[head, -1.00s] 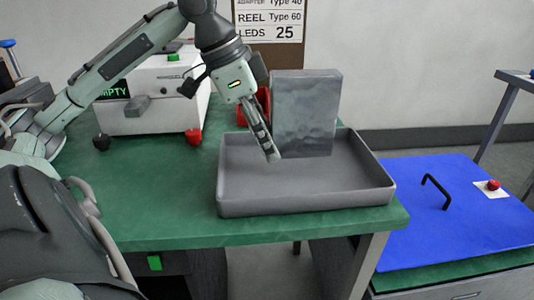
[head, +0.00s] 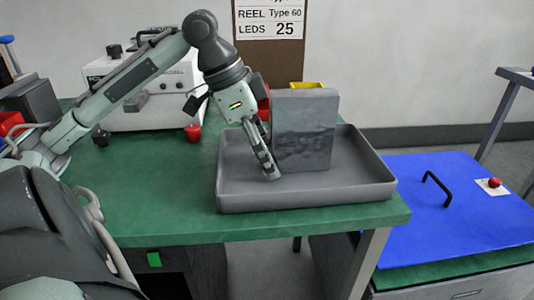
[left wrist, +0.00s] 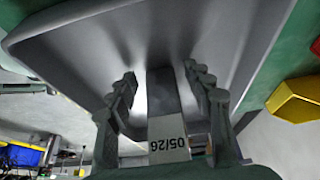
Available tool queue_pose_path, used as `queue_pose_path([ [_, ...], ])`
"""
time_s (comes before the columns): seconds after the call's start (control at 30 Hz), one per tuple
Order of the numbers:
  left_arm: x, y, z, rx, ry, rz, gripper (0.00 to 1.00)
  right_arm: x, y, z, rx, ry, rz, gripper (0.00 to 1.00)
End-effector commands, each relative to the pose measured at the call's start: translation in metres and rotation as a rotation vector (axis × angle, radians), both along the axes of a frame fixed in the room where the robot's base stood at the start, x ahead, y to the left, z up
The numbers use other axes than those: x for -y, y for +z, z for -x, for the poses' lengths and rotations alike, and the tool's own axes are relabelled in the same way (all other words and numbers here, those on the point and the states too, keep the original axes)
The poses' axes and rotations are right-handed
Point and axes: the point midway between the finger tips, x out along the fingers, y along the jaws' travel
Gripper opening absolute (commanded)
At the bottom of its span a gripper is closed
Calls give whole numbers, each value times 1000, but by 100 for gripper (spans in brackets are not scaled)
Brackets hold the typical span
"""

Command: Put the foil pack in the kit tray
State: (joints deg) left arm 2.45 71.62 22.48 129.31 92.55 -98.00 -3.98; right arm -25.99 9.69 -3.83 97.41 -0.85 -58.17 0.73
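The foil pack (head: 305,130) is a grey, silvery slab standing upright inside the grey kit tray (head: 300,198), its lower edge appearing to meet the tray floor. My left gripper (head: 272,176) reaches down into the tray at the pack's left side. In the left wrist view, the pack's narrow edge (left wrist: 165,100), with a white "05/26" label, lies between the two fingers of my left gripper (left wrist: 160,78). Gaps show between the fingers and the pack, so the gripper looks open around it. My right gripper is out of view.
The tray sits on the green bench (head: 160,215) near its front right corner. A yellow bin (head: 306,85) and a red bin (head: 263,107) stand behind it. A white machine (head: 150,95) is at the back left. A blue-topped cart (head: 450,205) stands to the right.

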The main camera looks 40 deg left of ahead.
Motion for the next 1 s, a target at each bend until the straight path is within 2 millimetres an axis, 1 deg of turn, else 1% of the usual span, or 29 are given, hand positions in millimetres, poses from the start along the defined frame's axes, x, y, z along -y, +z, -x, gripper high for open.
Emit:
queue_pose_path([
  [0.17, 0, 0, 0, 0, 0, 0, 51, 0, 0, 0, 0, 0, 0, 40],
  [0.27, 0, 4, 0, 1, 0, -1, 51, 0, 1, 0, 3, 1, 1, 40],
  [0.3, -1, 8, 1, 2, 1, -1, 51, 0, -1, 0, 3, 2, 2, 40],
  [0.37, -4, 16, 3, 3, 2, -2, 51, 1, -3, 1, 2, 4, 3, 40],
  [0.47, -9, 35, 9, 4, 2, -1, 51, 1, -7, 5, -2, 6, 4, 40],
  [0.6, -17, 64, 18, 5, 2, -2, 51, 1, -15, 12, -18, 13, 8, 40],
  [0.7, -22, 83, 24, 4, 3, -2, 51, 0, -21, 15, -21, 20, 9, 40],
  [0.83, -27, 101, 30, 2, 2, 0, 51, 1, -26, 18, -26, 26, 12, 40],
  [1.0, -30, 113, 35, 1, 0, -1, 51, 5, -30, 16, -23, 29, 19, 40],
])
